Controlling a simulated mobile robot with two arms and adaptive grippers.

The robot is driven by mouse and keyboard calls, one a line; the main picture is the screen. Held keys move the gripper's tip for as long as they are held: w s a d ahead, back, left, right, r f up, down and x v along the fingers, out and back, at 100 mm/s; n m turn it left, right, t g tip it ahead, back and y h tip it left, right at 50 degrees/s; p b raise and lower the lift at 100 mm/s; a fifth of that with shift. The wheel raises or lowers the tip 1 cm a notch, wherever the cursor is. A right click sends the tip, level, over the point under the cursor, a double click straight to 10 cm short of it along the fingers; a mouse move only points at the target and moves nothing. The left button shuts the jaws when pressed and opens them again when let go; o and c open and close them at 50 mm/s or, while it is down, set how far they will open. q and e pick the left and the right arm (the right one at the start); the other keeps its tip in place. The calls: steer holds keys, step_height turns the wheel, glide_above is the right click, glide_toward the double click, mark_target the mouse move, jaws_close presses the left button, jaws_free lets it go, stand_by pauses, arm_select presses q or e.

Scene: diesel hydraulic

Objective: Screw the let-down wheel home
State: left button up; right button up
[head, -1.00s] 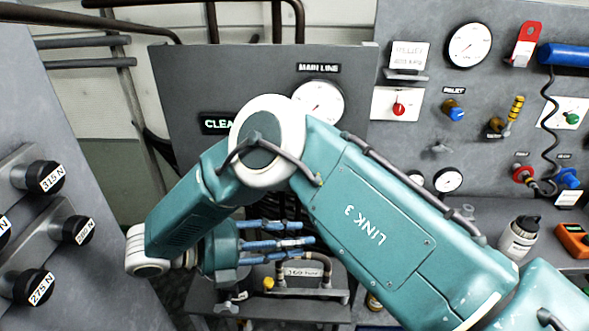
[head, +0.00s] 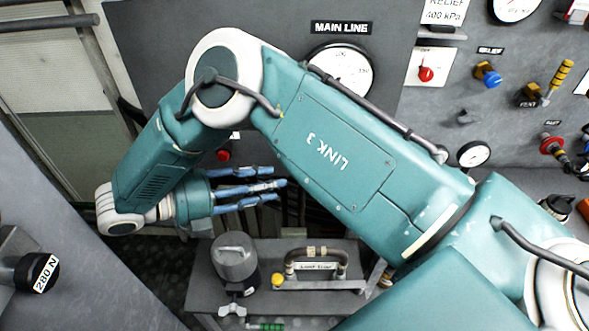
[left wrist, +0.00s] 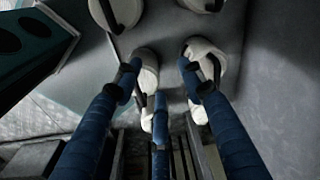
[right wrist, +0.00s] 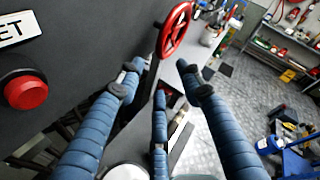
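A red handwheel (right wrist: 174,30) stands at the top of the right wrist view, beyond my fingers. No let-down label is readable, so I cannot tell whether it is the let-down wheel. My right gripper (head: 279,184) has blue padded fingers, spread apart and empty, above the low bench in the head view. It also shows open in the right wrist view (right wrist: 163,85), apart from the wheel. My left gripper (left wrist: 160,80) shows only in the left wrist view. Its fingers are apart in front of pale rounded parts (left wrist: 203,65), with no clear grip on them.
The main line gauge (head: 340,75) is on the panel behind my arm. A red button (right wrist: 27,92) is left of my right fingers.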

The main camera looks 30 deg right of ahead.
steer(key=p+x, duration=0.3)
steer(key=x, duration=0.7)
steer(key=shift+s+p, duration=0.3)
steer(key=shift+p, duration=0.05)
steer(key=shift+d, duration=0.1)
steer(key=shift+w, duration=0.15)
jaws_close()
